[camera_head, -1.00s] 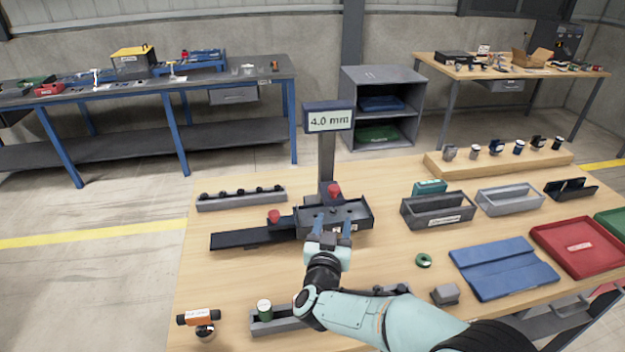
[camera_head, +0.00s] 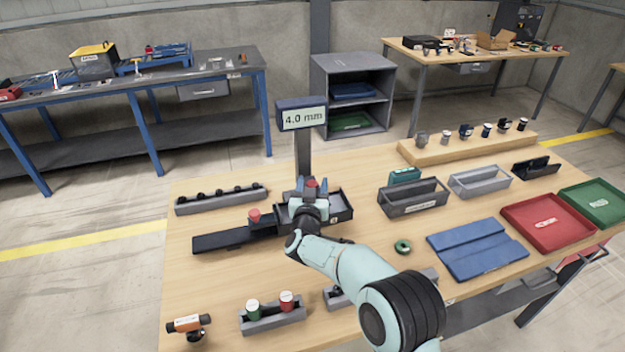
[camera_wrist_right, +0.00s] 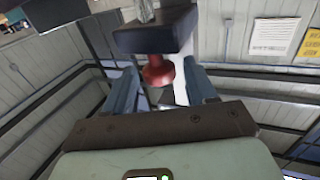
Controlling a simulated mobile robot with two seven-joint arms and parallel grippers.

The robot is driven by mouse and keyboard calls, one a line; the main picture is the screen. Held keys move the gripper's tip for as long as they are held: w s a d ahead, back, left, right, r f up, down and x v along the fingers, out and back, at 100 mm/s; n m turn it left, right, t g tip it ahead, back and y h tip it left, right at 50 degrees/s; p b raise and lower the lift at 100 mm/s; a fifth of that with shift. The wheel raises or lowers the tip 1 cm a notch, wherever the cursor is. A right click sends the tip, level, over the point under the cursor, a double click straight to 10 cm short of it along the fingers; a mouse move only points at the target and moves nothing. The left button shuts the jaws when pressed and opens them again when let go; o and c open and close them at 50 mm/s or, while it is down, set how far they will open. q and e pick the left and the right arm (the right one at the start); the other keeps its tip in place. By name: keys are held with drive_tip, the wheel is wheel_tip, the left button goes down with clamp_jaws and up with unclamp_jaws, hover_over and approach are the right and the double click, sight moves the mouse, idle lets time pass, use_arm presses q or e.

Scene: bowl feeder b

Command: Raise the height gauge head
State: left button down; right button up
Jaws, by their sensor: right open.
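The height gauge stands on the wooden bench, with a grey post (camera_head: 303,155) and a display reading 4.0 mm (camera_head: 302,117). A red knob (camera_head: 311,184) shows low at the post, and in the right wrist view a red knob (camera_wrist_right: 158,72) sits below a dark block (camera_wrist_right: 155,33). My right gripper (camera_head: 311,181) is open, with its fingers on either side of this knob. In the right wrist view its fingers (camera_wrist_right: 161,80) show gaps to the knob. My left gripper is not in view.
A dark tray (camera_head: 342,214) is at the gauge's base, beside a black slide (camera_head: 220,240) with another red knob (camera_head: 254,215). A grey rack (camera_head: 272,319) holds a green and a red part. A green ring (camera_head: 402,247) and a blue mat (camera_head: 477,248) lie to the right.

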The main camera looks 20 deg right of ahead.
drive_tip(key=shift+w+d, duration=0.15)
drive_tip(key=shift+w, duration=0.4)
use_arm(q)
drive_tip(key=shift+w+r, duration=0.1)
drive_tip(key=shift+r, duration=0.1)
